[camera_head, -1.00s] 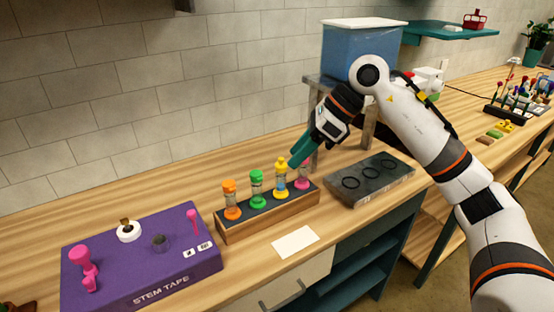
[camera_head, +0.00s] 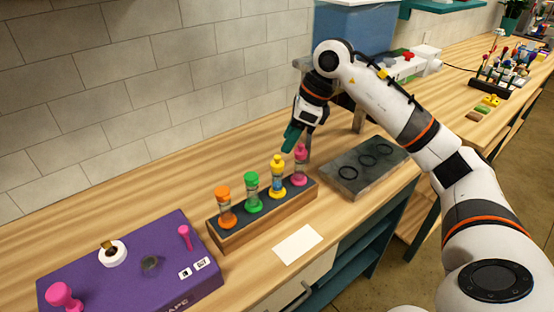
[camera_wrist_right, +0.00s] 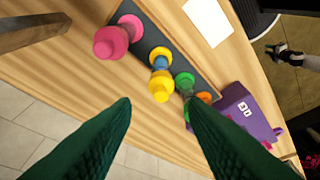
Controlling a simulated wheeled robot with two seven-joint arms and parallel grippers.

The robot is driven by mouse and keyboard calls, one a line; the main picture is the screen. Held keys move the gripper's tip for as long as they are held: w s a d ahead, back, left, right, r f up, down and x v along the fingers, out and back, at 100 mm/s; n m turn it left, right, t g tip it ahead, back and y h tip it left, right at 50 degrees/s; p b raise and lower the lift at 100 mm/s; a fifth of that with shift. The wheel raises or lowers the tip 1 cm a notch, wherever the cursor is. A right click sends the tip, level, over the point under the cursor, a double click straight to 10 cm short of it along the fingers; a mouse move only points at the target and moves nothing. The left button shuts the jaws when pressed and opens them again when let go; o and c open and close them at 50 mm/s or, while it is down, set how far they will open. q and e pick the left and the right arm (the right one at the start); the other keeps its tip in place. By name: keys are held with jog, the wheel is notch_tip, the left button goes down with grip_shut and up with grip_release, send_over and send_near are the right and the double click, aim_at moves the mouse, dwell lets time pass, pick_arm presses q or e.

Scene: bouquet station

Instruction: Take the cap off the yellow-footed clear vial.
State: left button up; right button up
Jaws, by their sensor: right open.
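The yellow-footed vial (camera_head: 278,178) stands upright in a wooden rack (camera_head: 232,236), between the green vial and the pink vial. It has a yellow cap on top and a blue band at its middle. In the right wrist view its yellow cap (camera_wrist_right: 161,90) lies between the two fingertips in the picture. My right gripper (camera_head: 294,141) is open, its green fingers angled down above and behind the yellow and pink vials. It holds nothing, and no contact with the cap shows. My left gripper is not in view.
The same rack holds an orange vial (camera_head: 225,208), a green vial (camera_head: 252,192) and a pink vial (camera_head: 300,165). A purple box (camera_head: 130,272) stands at left, a dark tray with rings (camera_head: 345,186) at right. A white card (camera_head: 298,244) lies in front.

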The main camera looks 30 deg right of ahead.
aim_at(278, 156)
jog(key=p+x, duration=0.2)
jog(key=x, duration=0.2)
jog(key=shift+a, duration=0.2)
jog(key=shift+w+a+f, duration=0.15)
jog(key=shift+w+f, duration=0.05)
jog(key=shift+f, duration=0.4)
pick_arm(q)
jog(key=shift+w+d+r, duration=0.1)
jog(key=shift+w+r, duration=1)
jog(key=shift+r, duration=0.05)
pick_arm(e)
jog(key=shift+c, duration=1.1)
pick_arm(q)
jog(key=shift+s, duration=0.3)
pick_arm(e)
grip_shut()
